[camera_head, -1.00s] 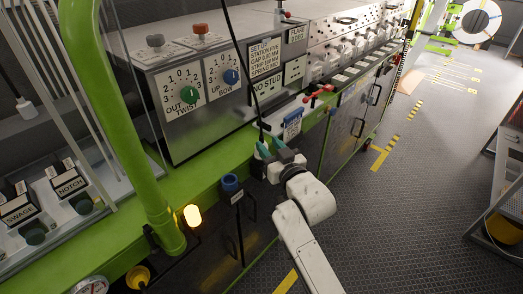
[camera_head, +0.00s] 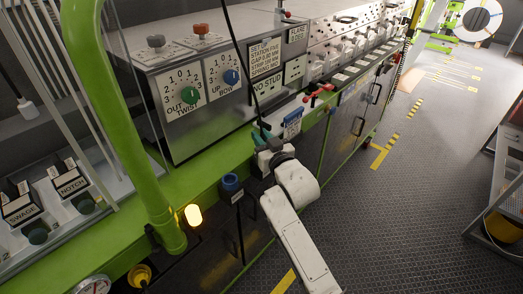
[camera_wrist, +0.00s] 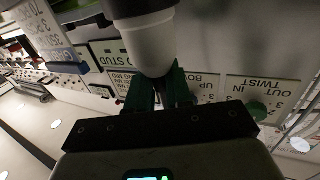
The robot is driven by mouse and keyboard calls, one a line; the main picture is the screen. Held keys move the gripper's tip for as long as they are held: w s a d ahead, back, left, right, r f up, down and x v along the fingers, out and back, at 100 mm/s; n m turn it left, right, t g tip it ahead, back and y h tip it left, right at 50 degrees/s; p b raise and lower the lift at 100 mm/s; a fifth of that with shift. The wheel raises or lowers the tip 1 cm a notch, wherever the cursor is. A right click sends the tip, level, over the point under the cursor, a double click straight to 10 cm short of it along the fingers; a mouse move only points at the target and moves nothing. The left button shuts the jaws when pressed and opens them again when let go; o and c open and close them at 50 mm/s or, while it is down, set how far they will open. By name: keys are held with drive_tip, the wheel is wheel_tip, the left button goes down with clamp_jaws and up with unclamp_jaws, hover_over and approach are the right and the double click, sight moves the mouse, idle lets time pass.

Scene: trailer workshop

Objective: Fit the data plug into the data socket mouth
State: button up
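My gripper (camera_head: 259,137) is at the bench front with its teal fingers at the lower end of a hanging black cable (camera_head: 248,75). In the head view the plug is hidden by my gripper.
A grey control box with TWIST and BOW dials (camera_head: 200,85) stands behind the gripper. A blue-and-white labelled fitting (camera_head: 291,122) is just to its right. A thick green post (camera_head: 112,110) rises at left beside a lit lamp (camera_head: 193,215).

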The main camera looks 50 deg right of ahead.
clamp_jaws()
